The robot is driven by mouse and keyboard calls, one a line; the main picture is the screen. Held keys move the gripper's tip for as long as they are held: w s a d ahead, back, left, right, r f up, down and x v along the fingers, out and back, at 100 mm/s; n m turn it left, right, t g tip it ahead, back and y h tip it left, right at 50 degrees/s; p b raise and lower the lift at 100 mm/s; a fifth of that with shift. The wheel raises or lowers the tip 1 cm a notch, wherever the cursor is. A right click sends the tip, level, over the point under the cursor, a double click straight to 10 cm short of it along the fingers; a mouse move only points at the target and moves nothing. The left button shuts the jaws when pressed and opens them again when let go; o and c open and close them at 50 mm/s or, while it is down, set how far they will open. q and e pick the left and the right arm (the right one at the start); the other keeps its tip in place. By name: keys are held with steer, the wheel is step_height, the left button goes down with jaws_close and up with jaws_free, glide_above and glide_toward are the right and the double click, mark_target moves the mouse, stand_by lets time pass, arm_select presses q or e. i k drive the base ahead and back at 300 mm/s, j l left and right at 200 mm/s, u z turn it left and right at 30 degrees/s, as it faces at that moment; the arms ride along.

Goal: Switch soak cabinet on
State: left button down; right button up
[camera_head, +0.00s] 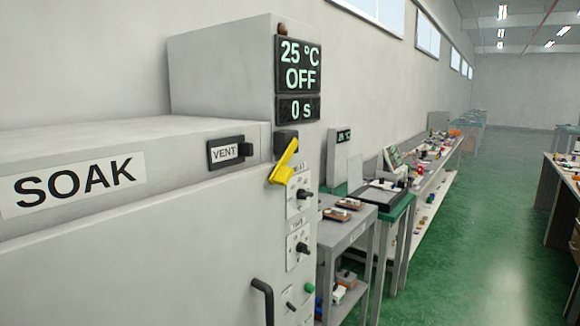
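The soak cabinet (130,250) is a large pale grey box filling the left and lower left, with a "SOAK" label (75,186). Its taller control column carries a display (297,66) reading 25 °C and OFF, and a lower display (298,108) reading 0 s. A yellow lever (284,163) sits on a dark mount below the displays, tilted with its upper end to the right. Below it are a dark knob (304,194), a second knob (302,248) and a green button (309,288). Neither of my grippers is in view.
A black door handle (263,297) sticks out at the cabinet's lower front. A "VENT" label (224,153) with a dark latch is on the cabinet edge. A grey cart (345,238) and benches with small items stand beyond. The green floor (480,230) is clear at right.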

mark_target(291, 307)
steer(key=k+u, duration=0.3)
steer(key=k, duration=0.5)
steer(key=u, duration=0.45)
steer(key=i+l+u, duration=0.15)
steer(key=l+u, duration=0.35)
steer(key=i+l+u, duration=0.1)
steer(key=l+u, duration=0.25)
steer(key=u, duration=0.15)
steer(key=l+u, duration=0.4)
steer(key=l, duration=1.2)
steer(key=k+l+u, duration=0.1)
steer(key=l, duration=0.45)
steer(key=k+l, duration=0.15)
steer(key=l, duration=0.4)
steer(key=k+l+u, duration=0.1)
steer(key=l, duration=0.45)
